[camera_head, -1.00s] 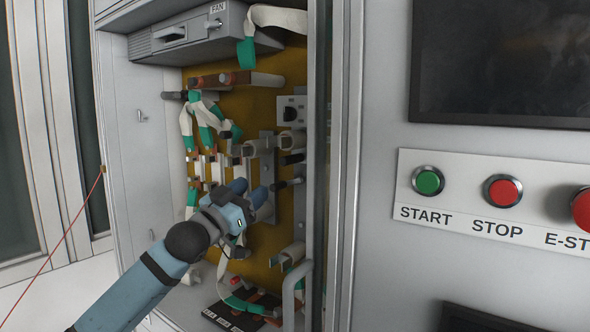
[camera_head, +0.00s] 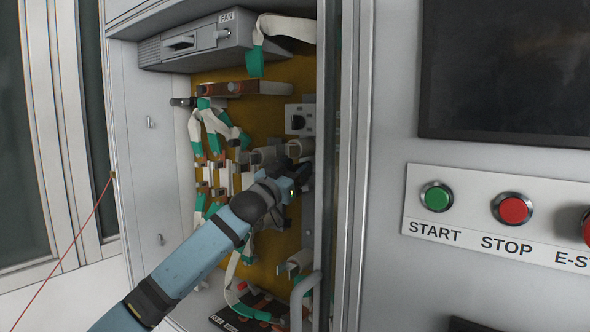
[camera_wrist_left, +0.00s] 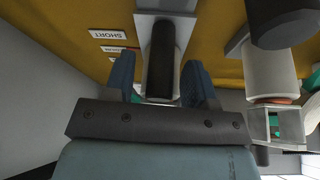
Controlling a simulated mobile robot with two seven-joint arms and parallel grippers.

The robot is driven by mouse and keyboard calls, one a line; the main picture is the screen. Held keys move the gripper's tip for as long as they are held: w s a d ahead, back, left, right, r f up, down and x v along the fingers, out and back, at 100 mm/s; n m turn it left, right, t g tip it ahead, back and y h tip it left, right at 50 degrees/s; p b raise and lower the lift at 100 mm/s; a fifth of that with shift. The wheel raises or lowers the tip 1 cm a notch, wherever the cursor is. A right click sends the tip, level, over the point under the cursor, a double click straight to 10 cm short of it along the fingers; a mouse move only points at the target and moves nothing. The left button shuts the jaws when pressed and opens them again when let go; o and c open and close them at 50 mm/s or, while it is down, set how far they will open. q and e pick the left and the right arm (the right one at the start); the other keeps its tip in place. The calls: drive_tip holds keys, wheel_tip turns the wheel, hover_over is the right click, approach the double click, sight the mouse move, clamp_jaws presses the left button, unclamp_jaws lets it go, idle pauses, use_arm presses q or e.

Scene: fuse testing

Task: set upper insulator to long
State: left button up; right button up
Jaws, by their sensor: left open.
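In the left wrist view, a dark rounded handle (camera_wrist_left: 162,55) on a pale mount stands between my left gripper's two blue fingers (camera_wrist_left: 160,85). The gripper is open, with a finger on either side of it; I cannot tell whether they touch it. I take this to be an insulator handle, but cannot tell for certain whether it is the upper one. A label reading SHORT (camera_wrist_left: 108,33) shows upside down beside it, with further labels partly hidden by a finger. In the head view, my left gripper (camera_head: 302,176) is inside the cabinet and hides the handle. My right gripper is not in view.
A grey FAN unit (camera_head: 196,40) is at the cabinet's top. White and green straps (camera_head: 212,125) hang at its left side. The door frame (camera_head: 345,170) stands close to the right of my gripper. START (camera_head: 437,196) and STOP (camera_head: 513,208) buttons are further right.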

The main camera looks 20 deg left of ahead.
sight(300, 132)
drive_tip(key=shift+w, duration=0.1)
use_arm(q)
clamp_jaws()
drive_tip(key=shift+a+r+p, duration=0.1)
drive_tip(key=shift+r+p, duration=0.35)
drive_tip(key=shift+r, duration=0.1)
wheel_tip(300, 132, up, 7)
drive_tip(key=p, duration=0.6)
drive_tip(key=shift+r, duration=0.2)
drive_tip(key=shift+f, duration=0.2)
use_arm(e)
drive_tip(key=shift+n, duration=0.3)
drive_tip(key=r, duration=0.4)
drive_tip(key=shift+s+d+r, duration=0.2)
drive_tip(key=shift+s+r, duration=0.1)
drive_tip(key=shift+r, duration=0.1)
use_arm(q)
unclamp_jaws()
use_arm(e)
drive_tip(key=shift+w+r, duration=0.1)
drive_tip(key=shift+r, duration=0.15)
use_arm(q)
drive_tip(key=shift+f, duration=0.1)
drive_tip(key=b+v, duration=0.3)
drive_tip(key=v, duration=1)
drive_tip(key=shift+s, duration=0.4)
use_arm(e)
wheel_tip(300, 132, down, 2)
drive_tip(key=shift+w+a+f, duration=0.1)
